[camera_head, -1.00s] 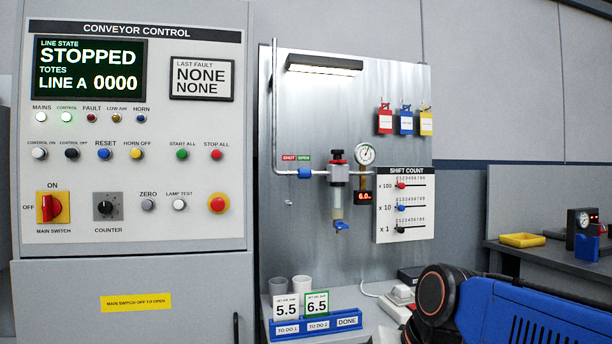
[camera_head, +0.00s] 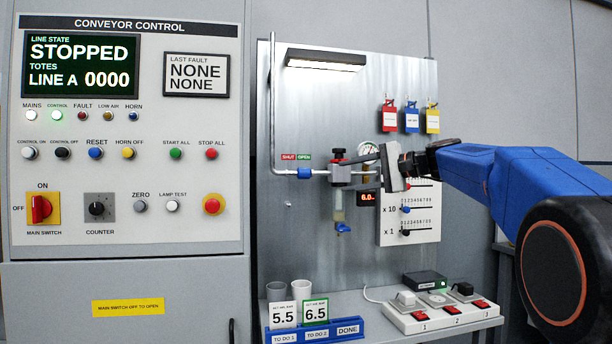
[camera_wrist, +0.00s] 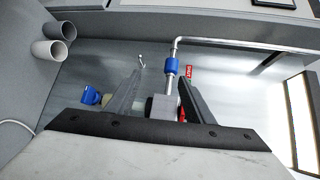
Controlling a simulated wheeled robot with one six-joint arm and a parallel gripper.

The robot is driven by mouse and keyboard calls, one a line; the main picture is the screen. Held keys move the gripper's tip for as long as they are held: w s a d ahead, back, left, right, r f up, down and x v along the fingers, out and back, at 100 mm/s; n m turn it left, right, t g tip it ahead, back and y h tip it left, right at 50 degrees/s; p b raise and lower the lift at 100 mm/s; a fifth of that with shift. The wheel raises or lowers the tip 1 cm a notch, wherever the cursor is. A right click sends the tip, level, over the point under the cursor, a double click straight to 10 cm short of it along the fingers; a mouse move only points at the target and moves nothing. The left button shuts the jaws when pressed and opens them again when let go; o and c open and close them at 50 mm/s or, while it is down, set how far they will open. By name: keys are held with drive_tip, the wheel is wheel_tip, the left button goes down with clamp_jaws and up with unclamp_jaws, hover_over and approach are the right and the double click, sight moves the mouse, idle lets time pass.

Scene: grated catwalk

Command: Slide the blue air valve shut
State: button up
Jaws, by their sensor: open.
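The blue air valve (camera_head: 304,173) is a small sleeve on the thin horizontal pipe, below the OPEN label (camera_head: 305,157) and right of the SHUT label (camera_head: 288,157). In the wrist view the valve (camera_wrist: 172,67) shows just beyond the fingertips, nearer the right finger. My gripper (camera_head: 345,173) is open and reaches leftward at about the pipe's height, to the right of the valve. Its fingers overlap the grey air regulator (camera_head: 339,174) in the head view. In the wrist view my gripper (camera_wrist: 160,82) has the regulator's block between its fingers; contact is unclear.
The gauge (camera_head: 368,150) is partly hidden by my gripper. The shift count panel (camera_head: 425,228) is close behind my wrist. A socket strip (camera_head: 440,314) and a blue card rack (camera_head: 318,331) are on the shelf below.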

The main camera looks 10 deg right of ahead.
sight(301, 173)
drive_tip(key=r+x, duration=0.1)
drive_tip(key=x, duration=0.4)
drive_tip(key=w+r+x, duration=0.1)
drive_tip(key=x, duration=0.5)
drive_tip(key=d+r+x, duration=0.1)
drive_tip(key=x, duration=0.5)
drive_tip(key=shift+w+d, duration=0.1)
drive_tip(key=shift+w, duration=0.3)
drive_tip(key=c, duration=1)
drive_tip(key=shift+a, duration=1.7)
drive_tip(key=shift+c, duration=0.2)
